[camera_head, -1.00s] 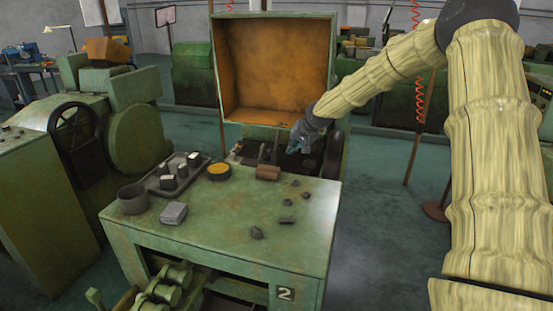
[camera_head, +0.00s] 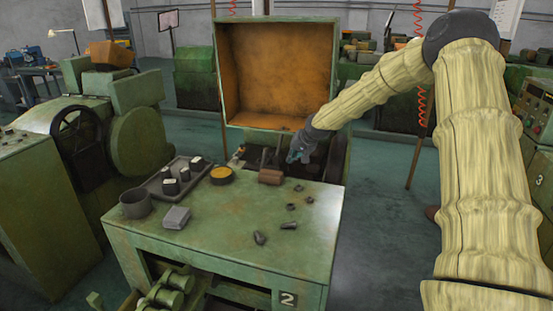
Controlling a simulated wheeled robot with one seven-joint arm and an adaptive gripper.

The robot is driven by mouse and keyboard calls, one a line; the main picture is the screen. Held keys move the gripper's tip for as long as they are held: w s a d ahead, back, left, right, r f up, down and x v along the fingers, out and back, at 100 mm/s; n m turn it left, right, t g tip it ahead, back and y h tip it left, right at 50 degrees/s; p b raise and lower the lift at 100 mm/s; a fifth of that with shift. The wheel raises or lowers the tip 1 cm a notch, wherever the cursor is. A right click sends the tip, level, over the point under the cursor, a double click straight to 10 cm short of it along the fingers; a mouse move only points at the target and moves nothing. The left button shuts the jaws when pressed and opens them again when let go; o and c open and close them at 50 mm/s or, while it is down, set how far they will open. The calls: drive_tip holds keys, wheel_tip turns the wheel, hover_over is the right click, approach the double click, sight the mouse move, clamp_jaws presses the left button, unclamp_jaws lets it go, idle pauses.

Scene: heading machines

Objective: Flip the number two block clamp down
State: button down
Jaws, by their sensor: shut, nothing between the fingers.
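The green machine marked 2 (camera_head: 287,299) stands in front of me with its orange-lined cover (camera_head: 275,72) open. Behind its table top is a dark recess (camera_head: 252,157) with small upright lever-like parts; I cannot tell which one is the block clamp or how it is set. My gripper (camera_head: 297,157) reaches in from the right at this recess, just below the cover's lower edge. Its fingers are small and dark, shut with nothing between them. Whether it touches a part cannot be told.
The table top (camera_head: 215,240) holds a tray (camera_head: 155,188) of small blocks, a dark cup (camera_head: 134,205), a grey box (camera_head: 176,217), a yellow-topped round tin (camera_head: 221,175), a brown block (camera_head: 270,176) and several loose metal pieces. A handwheel machine (camera_head: 80,135) stands at left.

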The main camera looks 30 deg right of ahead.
drive_tip(key=w+a+f+p, duration=0.2)
drive_tip(key=w+f+p, duration=0.1)
drive_tip(key=w, duration=0.4)
drive_tip(key=shift+w+a+f, duration=0.15)
drive_tip(key=shift+w+f, duration=0.05)
drive_tip(key=shift+f, duration=0.4)
drive_tip(key=shift+a, duration=0.1)
drive_tip(key=shift+w+r, duration=0.1)
